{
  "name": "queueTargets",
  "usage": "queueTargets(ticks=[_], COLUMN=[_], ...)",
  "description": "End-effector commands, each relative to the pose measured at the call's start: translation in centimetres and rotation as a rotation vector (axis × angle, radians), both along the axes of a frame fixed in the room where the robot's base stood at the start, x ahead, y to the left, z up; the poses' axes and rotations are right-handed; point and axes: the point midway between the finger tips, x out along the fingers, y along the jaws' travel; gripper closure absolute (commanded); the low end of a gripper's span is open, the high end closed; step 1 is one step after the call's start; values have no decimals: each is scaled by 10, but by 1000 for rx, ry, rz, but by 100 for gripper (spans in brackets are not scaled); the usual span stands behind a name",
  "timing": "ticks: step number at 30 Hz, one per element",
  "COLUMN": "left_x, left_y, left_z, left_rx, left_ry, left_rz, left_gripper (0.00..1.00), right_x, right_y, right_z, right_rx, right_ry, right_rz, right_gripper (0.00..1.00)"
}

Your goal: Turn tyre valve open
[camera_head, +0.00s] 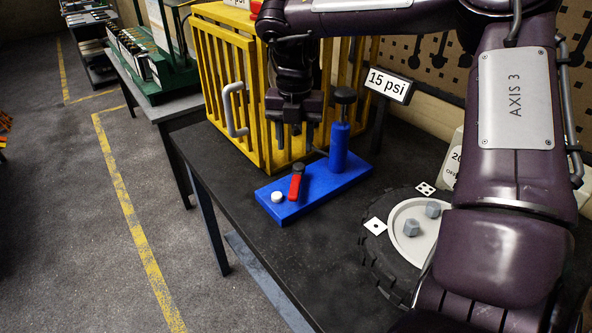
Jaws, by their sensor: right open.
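A blue block (325,188) lies on the dark table, with a small red lever (295,188) with a dark end on it, which looks like the valve. A white round knob (277,197) is left of the lever. A blue post (339,148) with a black knob on top stands at the block's back end. My right gripper (294,128) points down, open and empty, in front of the yellow cage. In the picture it is above the red lever and apart from it. My left gripper is not in view.
A yellow barred cage (246,82) with a grey handle stands behind the block. A sign (389,84) reads "15 psi". A black tyre (384,262) with a pale hub lies at the right, partly hidden by my right arm. The table's front left is clear.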

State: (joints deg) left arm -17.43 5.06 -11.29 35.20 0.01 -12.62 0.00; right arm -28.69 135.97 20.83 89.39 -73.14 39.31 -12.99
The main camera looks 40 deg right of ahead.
Motion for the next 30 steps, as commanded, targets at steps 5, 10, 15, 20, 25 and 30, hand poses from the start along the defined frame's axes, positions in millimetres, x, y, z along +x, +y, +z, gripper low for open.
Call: queueTargets(ticks=[5, 10, 15, 20, 25, 30], left_x=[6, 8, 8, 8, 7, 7], left_y=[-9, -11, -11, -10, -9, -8], left_z=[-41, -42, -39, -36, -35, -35], left_rx=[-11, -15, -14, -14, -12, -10], left_ry=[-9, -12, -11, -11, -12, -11], left_rz=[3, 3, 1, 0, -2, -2], left_gripper=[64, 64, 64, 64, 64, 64], right_x=[0, 0, -1, -1, -1, 0], right_y=[0, 1, 0, 0, 1, 1], right_z=[-40, -50, -74, -99, -115, -120], right_rx=[0, 2, 2, 2, 1, 0], right_ry=[-1, 1, 4, 3, 1, 0], right_rz=[1, 1, 1, 0, 0, 0], right_gripper=[56, 56, 56, 56, 56, 56])
